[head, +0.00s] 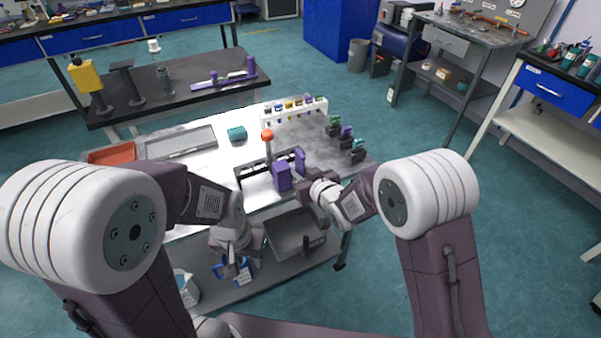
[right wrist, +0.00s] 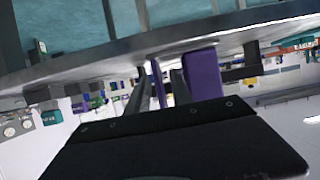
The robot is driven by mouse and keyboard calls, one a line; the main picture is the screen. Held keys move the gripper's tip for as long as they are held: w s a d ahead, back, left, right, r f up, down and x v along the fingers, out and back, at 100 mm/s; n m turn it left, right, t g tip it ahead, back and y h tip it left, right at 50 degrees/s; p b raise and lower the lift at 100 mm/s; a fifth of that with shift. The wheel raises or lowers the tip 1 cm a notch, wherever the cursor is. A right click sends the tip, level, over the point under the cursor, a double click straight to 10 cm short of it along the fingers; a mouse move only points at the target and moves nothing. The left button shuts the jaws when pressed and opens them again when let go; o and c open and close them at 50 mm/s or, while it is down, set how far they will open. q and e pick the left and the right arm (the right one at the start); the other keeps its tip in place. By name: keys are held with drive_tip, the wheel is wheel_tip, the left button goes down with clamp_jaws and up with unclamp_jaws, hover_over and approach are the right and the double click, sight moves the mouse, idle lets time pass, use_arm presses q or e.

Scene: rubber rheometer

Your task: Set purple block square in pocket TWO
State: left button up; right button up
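A purple block (head: 282,177) stands at a dark frame (head: 250,171) near the table's front edge. It also shows in the right wrist view (right wrist: 203,75), which looks upside down. A second, narrower purple piece (head: 300,160) stands just behind it to the right. My right gripper (head: 311,183) is at the table's front edge, right of the purple block. In the right wrist view its fingers (right wrist: 160,90) look apart, with a purple strip visible in line between them; contact is unclear. My left gripper (head: 234,266) hangs low in front of the table; its fingers are unclear. No pocket labels are readable.
An orange-topped post (head: 267,136) rises behind the frame. A white rack (head: 294,111) with coloured items stands at the back, and several dark clips (head: 346,140) at the right. A grey bin (head: 295,233) sits below.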

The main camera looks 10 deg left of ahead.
drive_tip(key=shift+r+p, duration=0.45)
drive_tip(key=shift+p, duration=0.05)
drive_tip(key=v, duration=0.7)
drive_tip(key=shift+s+d, duration=0.2)
drive_tip(key=shift+s, duration=0.05)
drive_tip(key=b+v, duration=0.2)
drive_tip(key=v, duration=0.2)
drive_tip(key=shift+s, duration=0.1)
